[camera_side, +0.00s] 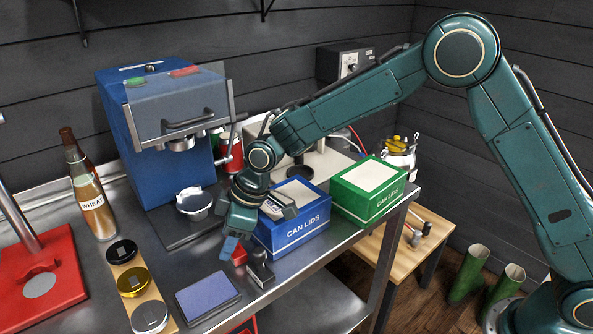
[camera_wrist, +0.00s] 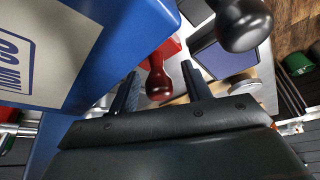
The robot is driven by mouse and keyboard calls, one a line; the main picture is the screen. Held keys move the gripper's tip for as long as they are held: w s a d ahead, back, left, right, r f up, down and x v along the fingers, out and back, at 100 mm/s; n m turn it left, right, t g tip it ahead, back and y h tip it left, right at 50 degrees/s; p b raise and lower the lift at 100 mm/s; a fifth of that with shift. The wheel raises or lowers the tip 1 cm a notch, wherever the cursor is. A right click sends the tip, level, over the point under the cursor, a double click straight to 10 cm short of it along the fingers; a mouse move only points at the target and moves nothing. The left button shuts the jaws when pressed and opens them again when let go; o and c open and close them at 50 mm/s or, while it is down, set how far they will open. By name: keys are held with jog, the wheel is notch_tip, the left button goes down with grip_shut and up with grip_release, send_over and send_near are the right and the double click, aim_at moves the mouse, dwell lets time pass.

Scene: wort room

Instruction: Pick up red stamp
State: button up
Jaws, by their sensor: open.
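The red stamp (camera_side: 239,256) stands on the metal bench near its front edge, just left of a black stamp (camera_side: 261,272). In the wrist view, the red stamp (camera_wrist: 158,84) shows its dark red rounded handle, seen in the gap between my two fingers. My gripper (camera_wrist: 159,78) is open, with one finger on each side of the handle in that picture. In the side view, my gripper (camera_side: 232,246) points down close to the red stamp and partly hides it. I cannot tell whether the fingers touch it.
The blue can lids box (camera_side: 292,224) stands close on the right, with a green box (camera_side: 368,193) beyond. The black stamp handle (camera_wrist: 243,24) is near in the wrist view. A blue ink pad (camera_side: 207,297) lies left. A blue machine (camera_side: 165,130) stands behind.

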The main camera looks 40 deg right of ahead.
jog(key=shift+c, duration=0.2)
jog(key=c, duration=1)
jog(key=shift+r, duration=0.1)
notch_tip(320, 180, up, 20)
dwell(0.4)
